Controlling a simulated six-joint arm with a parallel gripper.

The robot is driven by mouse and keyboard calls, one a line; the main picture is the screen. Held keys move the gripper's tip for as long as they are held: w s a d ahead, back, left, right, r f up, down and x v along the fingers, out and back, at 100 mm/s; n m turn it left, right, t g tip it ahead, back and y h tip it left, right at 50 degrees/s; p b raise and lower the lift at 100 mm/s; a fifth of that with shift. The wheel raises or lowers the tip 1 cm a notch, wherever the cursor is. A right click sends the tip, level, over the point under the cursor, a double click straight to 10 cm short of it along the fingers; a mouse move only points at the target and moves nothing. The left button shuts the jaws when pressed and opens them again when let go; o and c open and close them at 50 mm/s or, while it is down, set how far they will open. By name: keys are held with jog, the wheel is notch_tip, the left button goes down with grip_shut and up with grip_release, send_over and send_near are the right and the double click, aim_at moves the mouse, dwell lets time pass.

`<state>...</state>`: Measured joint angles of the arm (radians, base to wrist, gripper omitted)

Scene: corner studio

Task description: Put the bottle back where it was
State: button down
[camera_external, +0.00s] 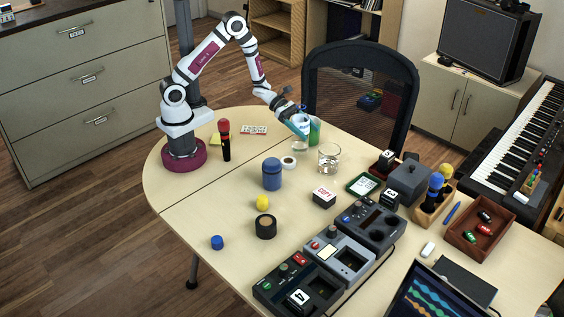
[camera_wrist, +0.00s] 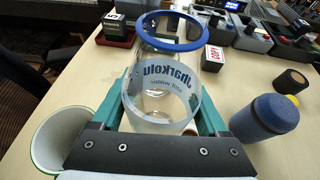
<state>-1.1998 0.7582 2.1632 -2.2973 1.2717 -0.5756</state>
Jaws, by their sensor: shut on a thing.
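My gripper (camera_external: 299,129) has its teal fingers closed around the sides of a clear bottle (camera_external: 300,146) at the far edge of the table. In the wrist view the bottle (camera_wrist: 158,112) sits between the fingers (camera_wrist: 160,100). It has a blue ring at one end and a pale label band whose lettering reads mirrored. No cap shows on it. Its lower part looks close to the tabletop; I cannot tell whether it touches. A small blue cap (camera_external: 217,242) lies at the table's front left.
A green-and-white cup (camera_external: 314,137) stands close beside the bottle, also in the wrist view (camera_wrist: 48,150). A clear glass (camera_external: 329,160), white tape roll (camera_external: 288,162) and blue canister (camera_external: 272,175) stand nearby. Devices fill the right side; the left tabletop is mostly clear.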

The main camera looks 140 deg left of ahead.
aim_at(304, 102)
notch_tip(304, 102, up, 10)
jog(key=shift+f, duration=0.1)
jog(key=shift+d+r, duration=0.1)
jog(key=shift+r, duration=0.25)
jog(key=w+d+m+h, duration=0.5)
jog(key=d, duration=0.8)
jog(key=s+d+m+g+h, duration=0.3)
jog(key=d+m+g+h, duration=0.25)
jog(key=d, duration=0.85)
jog(key=s+d+m+g+h, duration=0.4)
jog(key=d+m+g, duration=0.15)
jog(key=d, duration=0.85)
notch_tip(304, 102, down, 13)
jog(key=t, duration=0.1)
jog(key=shift+w+f, duration=0.15)
jog(key=shift+w, duration=0.1)
